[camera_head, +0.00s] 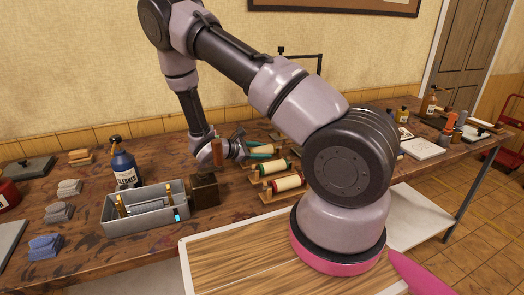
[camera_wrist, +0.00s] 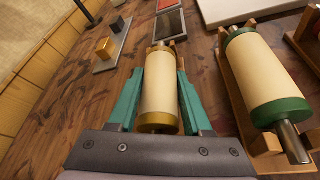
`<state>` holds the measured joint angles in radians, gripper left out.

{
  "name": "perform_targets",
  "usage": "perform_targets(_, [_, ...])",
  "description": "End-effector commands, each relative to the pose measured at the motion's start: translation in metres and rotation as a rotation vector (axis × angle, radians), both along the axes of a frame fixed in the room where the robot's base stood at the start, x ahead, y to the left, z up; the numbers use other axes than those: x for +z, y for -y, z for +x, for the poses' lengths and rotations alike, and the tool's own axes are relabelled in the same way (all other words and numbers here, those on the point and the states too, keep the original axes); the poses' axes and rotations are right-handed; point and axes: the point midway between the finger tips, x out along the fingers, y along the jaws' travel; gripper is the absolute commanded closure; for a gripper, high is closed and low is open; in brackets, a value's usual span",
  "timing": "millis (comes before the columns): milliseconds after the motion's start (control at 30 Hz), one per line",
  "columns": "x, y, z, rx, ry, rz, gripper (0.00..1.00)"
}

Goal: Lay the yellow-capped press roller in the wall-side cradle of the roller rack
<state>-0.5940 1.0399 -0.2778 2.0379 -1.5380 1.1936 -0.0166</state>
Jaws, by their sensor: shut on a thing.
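The yellow-capped press roller (camera_wrist: 160,88) is cream with golden end caps. It lies lengthwise between the two teal fingers of my gripper (camera_wrist: 160,98), which is shut on it. Wooden cradle parts show at its far end and low on its right side, so it is at the wall-side cradle; I cannot tell whether it rests on the wood or is just above it. The green-capped roller (camera_wrist: 263,82) lies in the neighbouring wooden cradle (camera_wrist: 232,105) to the right. In the head view my gripper (camera_head: 258,150) is at the wall end of the roller rack (camera_head: 268,198), its held roller mostly hidden.
A red-capped roller (camera_head: 288,183) lies in the rack's near cradle. A dark wooden block (camera_head: 205,190), a grey metal tray (camera_head: 147,215) and a blue cleaner bottle (camera_head: 124,165) stand left of the rack. The wall (camera_wrist: 30,85) is close on the left in the wrist view.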

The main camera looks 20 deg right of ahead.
Motion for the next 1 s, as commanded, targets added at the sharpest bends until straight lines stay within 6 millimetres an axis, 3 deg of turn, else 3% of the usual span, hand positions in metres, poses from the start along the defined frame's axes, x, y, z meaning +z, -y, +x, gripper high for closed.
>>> perform_targets(867, [-0.0034,0.0002,0.0002,-0.001,0.002,-0.001,1.0])
perform_targets(900, [-0.0034,0.0002,0.0002,-0.001,0.001,-0.001,0.43])
perform_targets(967, [-0.0034,0.0002,0.0002,-0.001,0.001,-0.001,0.2])
perform_targets(1000, [-0.0034,0.0002,0.0002,-0.001,0.001,-0.001,0.16])
